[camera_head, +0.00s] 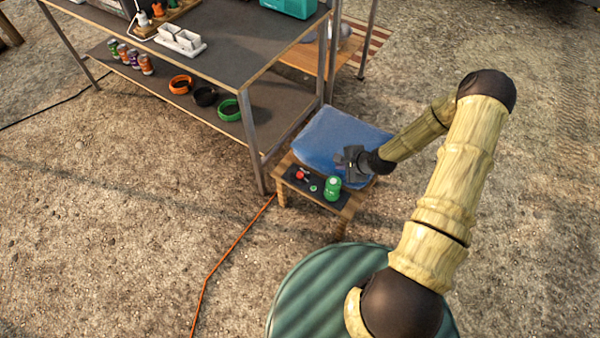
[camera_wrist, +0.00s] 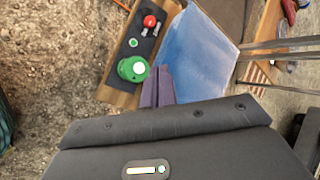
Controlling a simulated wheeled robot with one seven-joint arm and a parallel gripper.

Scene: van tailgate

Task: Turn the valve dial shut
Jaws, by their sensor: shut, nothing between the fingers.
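A green, round, upright knob (camera_head: 332,187), which looks like the valve dial, stands on a dark panel (camera_head: 296,181) on a low wooden table (camera_head: 326,203). In the wrist view the green knob (camera_wrist: 126,72) has a pale spot on top. A red ball-topped lever (camera_head: 301,173) and a small green button (camera_head: 313,188) share the panel. My gripper (camera_head: 351,170) is above the table, close beside the knob. In the wrist view my gripper (camera_wrist: 158,72) has its fingers together and empty, right of the knob. Contact with the knob cannot be told.
A blue cushion-like block (camera_head: 335,135) lies at the back of the low table, beside my gripper. A shelf unit (camera_head: 225,45) stands behind left, with its metal leg (camera_head: 249,135) near the table. An orange cable (camera_head: 225,257) runs over the gravel. Ground at left is open.

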